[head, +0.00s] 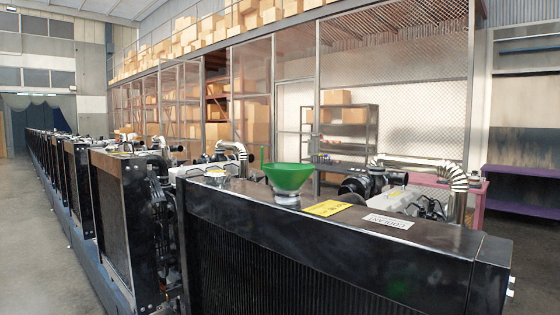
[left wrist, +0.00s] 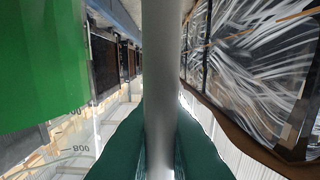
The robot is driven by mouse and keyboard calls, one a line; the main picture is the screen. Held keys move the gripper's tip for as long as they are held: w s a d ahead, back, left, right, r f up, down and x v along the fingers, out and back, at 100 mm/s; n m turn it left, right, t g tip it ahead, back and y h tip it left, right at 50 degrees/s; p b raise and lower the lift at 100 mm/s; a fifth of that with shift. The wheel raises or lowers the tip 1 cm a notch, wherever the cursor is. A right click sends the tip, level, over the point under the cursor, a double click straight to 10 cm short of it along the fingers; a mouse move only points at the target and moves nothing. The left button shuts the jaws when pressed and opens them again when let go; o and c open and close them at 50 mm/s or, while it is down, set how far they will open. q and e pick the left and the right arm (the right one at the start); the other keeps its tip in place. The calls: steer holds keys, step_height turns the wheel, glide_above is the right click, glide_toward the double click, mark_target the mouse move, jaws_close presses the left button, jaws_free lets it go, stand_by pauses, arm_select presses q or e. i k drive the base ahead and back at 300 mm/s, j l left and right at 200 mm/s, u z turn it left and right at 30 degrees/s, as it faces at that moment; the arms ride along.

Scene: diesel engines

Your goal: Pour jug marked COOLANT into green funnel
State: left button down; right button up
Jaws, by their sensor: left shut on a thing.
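The green funnel (head: 289,178) stands upright in the filler neck on top of the nearest radiator (head: 330,228) in the head view. In the left wrist view my left gripper (left wrist: 160,138), with dark green fingers, is shut on a pale grey upright bar that looks like a jug's handle (left wrist: 165,60). Beside it is a clear wall with upside-down scale marks (left wrist: 75,145), seemingly the jug's. A bright green area (left wrist: 40,65) fills the upper left; I cannot tell whether it is liquid or a label. No COOLANT marking shows on the jug. Neither gripper shows in the head view.
A white COOLANT label (head: 389,221) and a yellow tag (head: 327,208) lie on the radiator top. A metal cap (head: 216,173) sits left of the funnel. Engine pipes (head: 451,178) rise behind. A row of engines runs to the left, with bare floor (head: 35,235) beside it.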

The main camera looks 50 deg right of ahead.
mark_target(285, 176)
steer(key=i+z, duration=0.2)
steer(key=z, duration=0.2)
steer(key=i+z, duration=0.35)
steer(key=i+j+z, duration=0.1)
steer(key=z, duration=0.3)
